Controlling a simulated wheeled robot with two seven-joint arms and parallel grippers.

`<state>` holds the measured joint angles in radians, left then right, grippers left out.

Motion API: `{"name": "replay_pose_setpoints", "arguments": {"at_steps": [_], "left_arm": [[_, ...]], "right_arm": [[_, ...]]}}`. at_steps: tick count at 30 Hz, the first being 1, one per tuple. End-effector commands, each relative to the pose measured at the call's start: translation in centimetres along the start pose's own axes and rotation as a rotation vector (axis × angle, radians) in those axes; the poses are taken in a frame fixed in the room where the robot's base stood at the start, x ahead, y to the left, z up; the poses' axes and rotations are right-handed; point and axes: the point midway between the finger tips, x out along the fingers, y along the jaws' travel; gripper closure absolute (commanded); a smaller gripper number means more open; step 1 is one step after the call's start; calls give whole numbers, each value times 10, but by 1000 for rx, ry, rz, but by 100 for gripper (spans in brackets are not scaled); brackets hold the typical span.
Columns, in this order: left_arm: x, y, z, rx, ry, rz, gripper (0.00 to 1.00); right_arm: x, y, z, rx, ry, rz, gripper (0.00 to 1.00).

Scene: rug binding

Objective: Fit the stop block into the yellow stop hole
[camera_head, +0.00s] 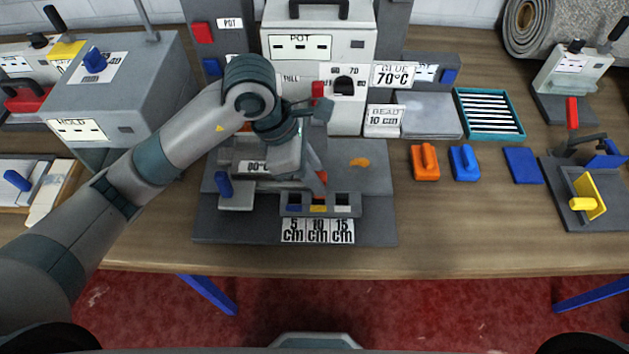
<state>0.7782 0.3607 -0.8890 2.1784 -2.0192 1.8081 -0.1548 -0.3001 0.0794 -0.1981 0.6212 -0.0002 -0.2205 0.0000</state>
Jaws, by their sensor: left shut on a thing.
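The stop strip (284,198) lies at the front of the grey machine base, with blue, yellow and pale holes in a row. The yellow stop hole (318,208) is the middle one, above the "10 cm" label. My left gripper (317,174) is over the base, behind and above the strip. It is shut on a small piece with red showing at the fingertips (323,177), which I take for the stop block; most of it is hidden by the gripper. It looks apart from the yellow hole. My right gripper is not in view.
The white glue pot machine (320,50) stands behind my left gripper. A blue-handled plate (236,196) is left of the strip. An orange block (425,160) and a blue block (464,162) stand to the right. The bench's front strip is clear.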

Motion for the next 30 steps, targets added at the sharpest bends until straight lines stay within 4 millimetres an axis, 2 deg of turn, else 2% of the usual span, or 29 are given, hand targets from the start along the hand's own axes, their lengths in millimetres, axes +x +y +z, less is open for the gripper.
{"name": "replay_pose_setpoints", "arguments": {"at_steps": [6,14,24,30], "left_arm": [[1,2,-5,2,-1,1,100],[3,1,-5,0,-1,0,100],[33,1,-18,-1,0,-2,100],[38,2,-20,1,-1,1,100]], "right_arm": [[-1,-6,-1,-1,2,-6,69],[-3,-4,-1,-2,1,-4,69],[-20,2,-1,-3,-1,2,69],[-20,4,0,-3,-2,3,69]]}}
